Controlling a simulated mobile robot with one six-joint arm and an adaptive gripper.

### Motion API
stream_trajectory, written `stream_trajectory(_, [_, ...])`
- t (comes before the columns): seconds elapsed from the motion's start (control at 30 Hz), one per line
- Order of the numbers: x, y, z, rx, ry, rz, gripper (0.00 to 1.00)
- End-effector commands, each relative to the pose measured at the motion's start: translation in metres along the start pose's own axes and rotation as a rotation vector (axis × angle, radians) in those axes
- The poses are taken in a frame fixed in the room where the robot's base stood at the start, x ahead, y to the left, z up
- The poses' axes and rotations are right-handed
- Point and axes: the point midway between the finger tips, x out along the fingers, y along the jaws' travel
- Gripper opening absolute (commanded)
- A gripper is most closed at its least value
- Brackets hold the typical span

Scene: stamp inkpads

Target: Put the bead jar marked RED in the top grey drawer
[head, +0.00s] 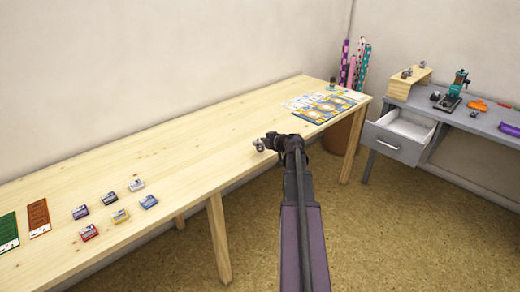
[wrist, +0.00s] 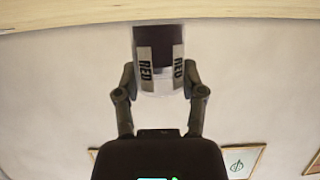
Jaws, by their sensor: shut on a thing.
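My gripper (head: 268,142) is over the right part of the wooden table in the head view. In the wrist view my gripper (wrist: 160,85) is shut on the bead jar (wrist: 158,45), one finger on each side. The jar is clear with a dark upper half in that picture, and RED labels show on its sides. In the head view the jar is small at the gripper's tip, mostly hard to make out. The top grey drawer (head: 395,146) is pulled open under the grey desk at the right. Its white inside looks empty.
The wooden table (head: 180,135) carries several small inkpads (head: 121,215) at its left and colourful sheets (head: 312,112) at its far right end. The grey desk (head: 480,123) holds a wooden stand (head: 408,80) and a green press (head: 460,82). Floor shows between table and desk.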

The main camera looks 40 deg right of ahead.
Motion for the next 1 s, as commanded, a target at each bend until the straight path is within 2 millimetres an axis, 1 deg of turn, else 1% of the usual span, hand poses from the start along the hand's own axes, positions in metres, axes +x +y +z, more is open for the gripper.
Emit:
stream_trajectory(0.03, [0.003, 0.0, 0.008, 0.0, 0.0, 0.0, 0.05])
stream_trajectory(0.23, [0.008, 0.0, 0.019, 0.0, 0.0, 0.0, 0.05])
stream_trajectory(0.63, [0.008, 0.0, 0.02, 0.0, 0.0, 0.0, 0.05])
stream_trajectory(0.8, [0.01, 0.0, 0.024, 0.0, 0.0, 0.0, 0.05])
stream_trajectory(0.83, [0.009, 0.0, 0.024, 0.0, 0.0, 0.0, 0.55])
stream_trajectory(0.87, [0.009, 0.0, 0.023, 0.0, 0.0, 0.0, 0.64])
stream_trajectory(0.9, [0.009, 0.0, 0.023, 0.0, 0.0, 0.0, 0.76])
stream_trajectory(0.93, [0.009, 0.0, 0.023, 0.0, 0.0, 0.0, 0.85])
stream_trajectory(1.0, [0.009, 0.0, 0.023, 0.0, 0.0, 0.0, 0.87])
